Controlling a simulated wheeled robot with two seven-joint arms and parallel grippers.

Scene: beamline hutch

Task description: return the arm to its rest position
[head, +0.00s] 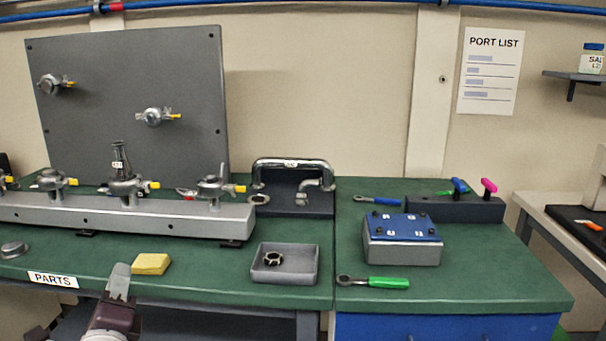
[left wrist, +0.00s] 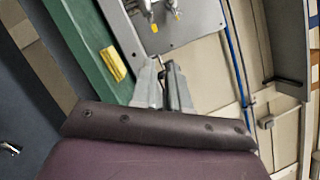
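My left gripper (head: 118,282) shows at the lower left of the head view, in front of the green bench's front edge and right of the PARTS label. Its fingers point up and away. In the left wrist view the two grey fingers (left wrist: 164,82) stand close together. I cannot make out whether a gap is left between their tips. Nothing is clearly held. The rest of the left arm is hidden below the picture. My right gripper is not in view.
A yellow block (head: 151,264) lies just behind the left gripper and also shows in the left wrist view (left wrist: 113,63). A grey tray (head: 285,276) holding a dark ring is to the right. A long rail (head: 160,222) with several valves stands behind.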

